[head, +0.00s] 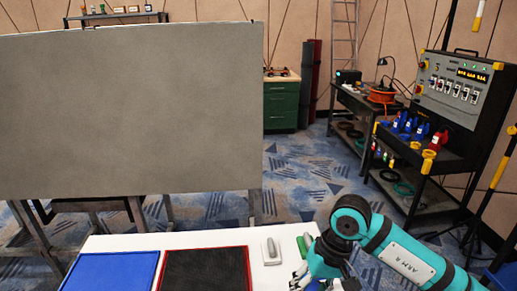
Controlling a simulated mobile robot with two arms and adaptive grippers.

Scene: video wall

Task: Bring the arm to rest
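My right arm (395,257), teal and black, comes in from the lower right over the white table (205,238). Its gripper (312,284) hangs low at the bottom edge of the view, near the table's right side. The fingertips are partly cut off by the frame and overlap small items, so I cannot tell whether it is open or shut. My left arm and gripper are not in view.
On the table are a blue mat (110,270), a black mat with red border (205,268), a grey-white handled item (271,251) and a green item (304,244). A large grey panel (130,110) stands behind. A control console (455,90) stands right.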

